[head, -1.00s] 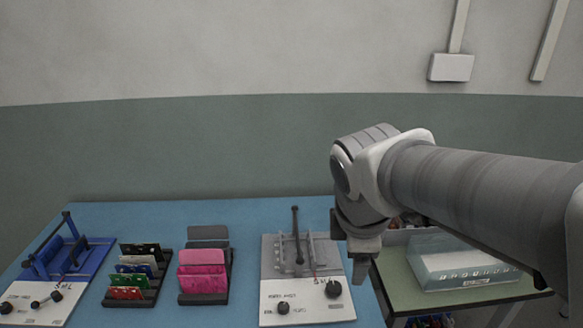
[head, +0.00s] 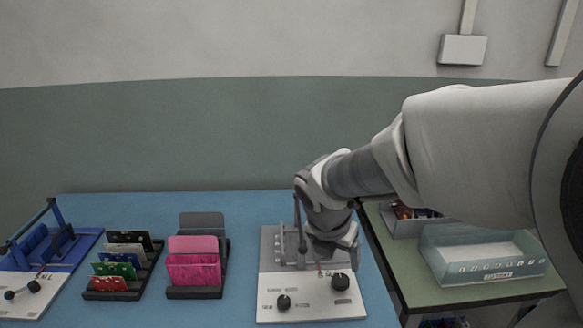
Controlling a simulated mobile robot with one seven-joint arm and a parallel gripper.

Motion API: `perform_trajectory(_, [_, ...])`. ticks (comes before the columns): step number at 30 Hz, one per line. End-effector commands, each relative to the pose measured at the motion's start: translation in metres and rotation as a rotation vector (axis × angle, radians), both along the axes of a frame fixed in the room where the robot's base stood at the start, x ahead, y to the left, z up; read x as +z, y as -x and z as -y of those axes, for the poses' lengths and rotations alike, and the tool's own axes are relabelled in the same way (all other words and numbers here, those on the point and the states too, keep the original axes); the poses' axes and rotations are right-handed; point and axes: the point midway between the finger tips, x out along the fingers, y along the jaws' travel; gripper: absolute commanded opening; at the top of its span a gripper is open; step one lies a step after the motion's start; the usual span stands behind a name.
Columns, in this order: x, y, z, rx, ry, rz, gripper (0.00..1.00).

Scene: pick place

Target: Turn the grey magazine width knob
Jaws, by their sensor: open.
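The grey magazine (head: 270,262) is a grey and white device on the right part of the blue table. Its white front panel (head: 312,304) carries two black knobs, a smaller one at the left (head: 284,302) and a larger one at the right (head: 340,281). Their labels are too small to read. My gripper (head: 330,256) is over the right rear part of the device, just behind the larger knob, and hides some of the grey mechanism. The fingers point down and are open, holding nothing visible. I cannot tell whether they touch the device.
A blue device (head: 60,248) stands at the far left. Black racks hold coloured cards (head: 115,268) and pink pieces (head: 193,262). A green side table (head: 410,290) at right bears a clear bin (head: 478,262). Blue table (head: 240,225) shows bare behind the devices.

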Motion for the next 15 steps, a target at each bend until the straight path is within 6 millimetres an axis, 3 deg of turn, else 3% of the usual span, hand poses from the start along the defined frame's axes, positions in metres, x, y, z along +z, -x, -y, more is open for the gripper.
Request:
perform_trajectory(1, [-0.017, -0.004, 0.003, -0.001, 0.0, -0.003, 0.81])
perform_trajectory(6, [-0.052, -0.015, 0.011, -0.003, 0.0, -0.002, 0.81])
perform_trajectory(15, [-0.093, -0.031, 0.021, -0.002, -0.001, 0.0, 0.81])
